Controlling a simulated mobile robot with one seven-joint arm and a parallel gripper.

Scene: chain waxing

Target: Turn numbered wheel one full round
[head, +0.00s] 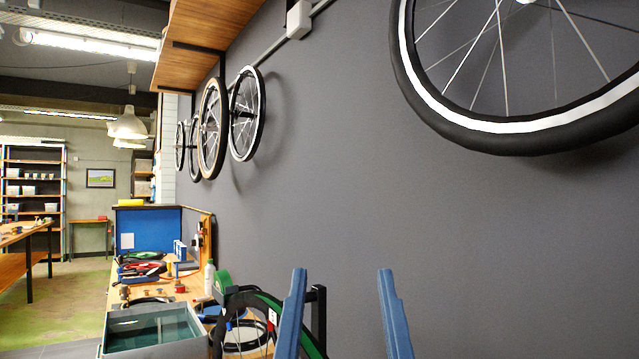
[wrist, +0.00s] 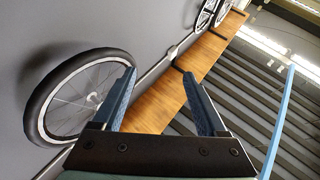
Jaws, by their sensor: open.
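A wheel (head: 243,299) with a black tyre and green parts stands at the bottom of the head view, at the near end of the workbench. A small white and red tag (head: 272,317) shows on it; its marking is too small to read. The wheel's lower part is cut off by the frame and its right side is partly behind a finger of my gripper. My gripper (head: 342,272) is open and empty, with blue fingers pointing up, at the wheel's right in the picture. In the wrist view my gripper (wrist: 158,74) faces the wall and ceiling; the standing wheel is not there.
A grey water-filled tub (head: 155,330) sits left of the wheel on the cluttered workbench (head: 195,287). A black post (head: 318,310) stands by the wheel.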

